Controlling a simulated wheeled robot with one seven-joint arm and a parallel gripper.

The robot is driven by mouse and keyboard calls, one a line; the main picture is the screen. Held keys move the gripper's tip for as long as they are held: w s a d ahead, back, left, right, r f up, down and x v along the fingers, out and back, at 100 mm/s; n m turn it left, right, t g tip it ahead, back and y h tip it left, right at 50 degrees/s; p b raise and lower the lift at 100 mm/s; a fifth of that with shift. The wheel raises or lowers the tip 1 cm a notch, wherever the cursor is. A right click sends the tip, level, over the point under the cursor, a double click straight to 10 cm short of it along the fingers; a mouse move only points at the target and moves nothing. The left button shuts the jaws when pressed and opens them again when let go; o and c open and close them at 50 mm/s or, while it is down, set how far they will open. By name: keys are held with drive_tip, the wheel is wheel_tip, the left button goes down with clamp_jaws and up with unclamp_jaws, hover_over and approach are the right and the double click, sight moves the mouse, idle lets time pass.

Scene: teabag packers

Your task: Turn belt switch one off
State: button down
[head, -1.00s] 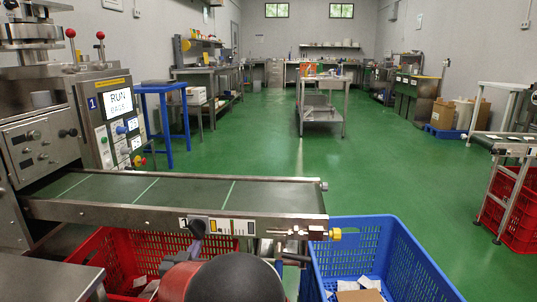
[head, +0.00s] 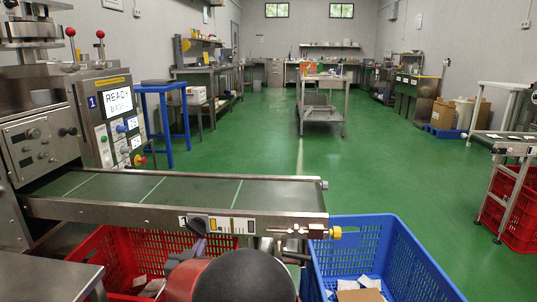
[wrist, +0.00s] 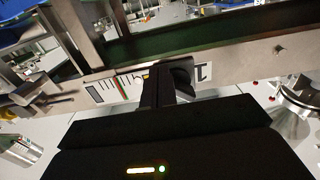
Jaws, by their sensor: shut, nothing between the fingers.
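Belt switch one is the dark knob (wrist: 183,70) on the side rail of the conveyor (head: 275,224), beside a white label with the figure 1, seen upside down in the wrist view. My gripper (wrist: 158,82) is shut and empty, its dark fingers up against or right beside the knob; I cannot tell whether they touch. The machine's screen (head: 118,101) reads READY.
A red crate (head: 110,245) stands below the belt at the left and a blue crate (head: 395,250) below its right end. A yellow-tipped fitting (head: 335,233) juts from the rail's right end.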

drive_tip(key=s, duration=0.6)
drive_tip(key=shift+f+b, duration=0.3)
drive_tip(key=shift+b, duration=0.1)
drive_tip(key=shift+a, duration=0.1)
